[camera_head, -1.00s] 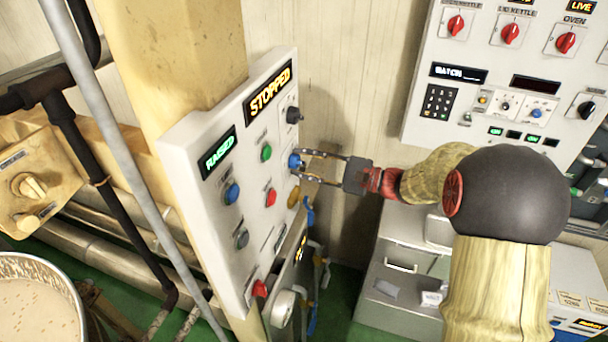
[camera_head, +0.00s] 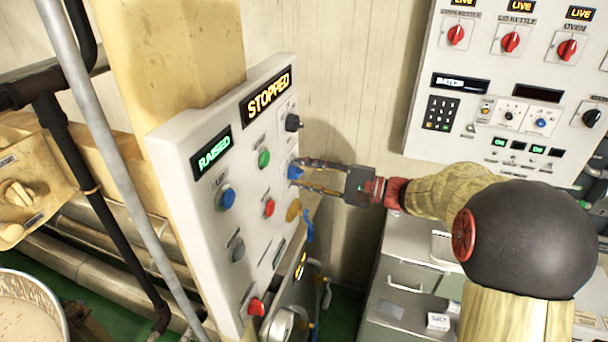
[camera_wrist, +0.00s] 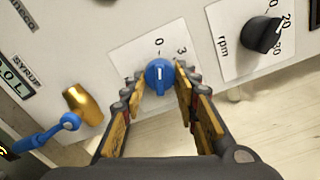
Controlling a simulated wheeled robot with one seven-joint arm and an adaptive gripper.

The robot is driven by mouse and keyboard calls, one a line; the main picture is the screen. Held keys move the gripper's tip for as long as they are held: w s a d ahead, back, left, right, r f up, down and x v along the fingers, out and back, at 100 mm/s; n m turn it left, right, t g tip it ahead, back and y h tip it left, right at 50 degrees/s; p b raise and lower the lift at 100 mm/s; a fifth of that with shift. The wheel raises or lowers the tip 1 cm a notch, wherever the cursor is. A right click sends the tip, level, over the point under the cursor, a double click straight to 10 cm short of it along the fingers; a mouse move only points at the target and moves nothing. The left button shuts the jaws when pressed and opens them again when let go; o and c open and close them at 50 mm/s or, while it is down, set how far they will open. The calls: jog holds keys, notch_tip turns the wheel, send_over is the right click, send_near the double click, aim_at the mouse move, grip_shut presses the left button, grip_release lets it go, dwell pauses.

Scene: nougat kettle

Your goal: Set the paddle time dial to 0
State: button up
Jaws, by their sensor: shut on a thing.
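The paddle time dial is a small blue knob (camera_wrist: 158,77) on a white plate, with "0" and "3" printed around it in the wrist view. Its white pointer line points up, close to the 0 mark. In the head view the blue knob (camera_head: 294,172) sits on the right part of the white control panel (camera_head: 180,150). My gripper (camera_wrist: 161,88) is shut on the knob, one finger on each side. In the head view my gripper (camera_head: 302,176) reaches the panel from the right. The fingers hide the knob's sides and part of the plate.
A black rpm knob (camera_wrist: 262,36) is beside the dial. A brass knob (camera_wrist: 82,103) and a blue lever (camera_wrist: 45,135) are on the other side. The panel displays read STOPPED (camera_head: 266,93) and RAISED (camera_head: 213,152). A wall panel (camera_head: 480,90) stands at right.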

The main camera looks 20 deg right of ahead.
jog(key=o, duration=1.2)
jog(key=shift+c, duration=0.2)
jog(key=v, duration=1.2)
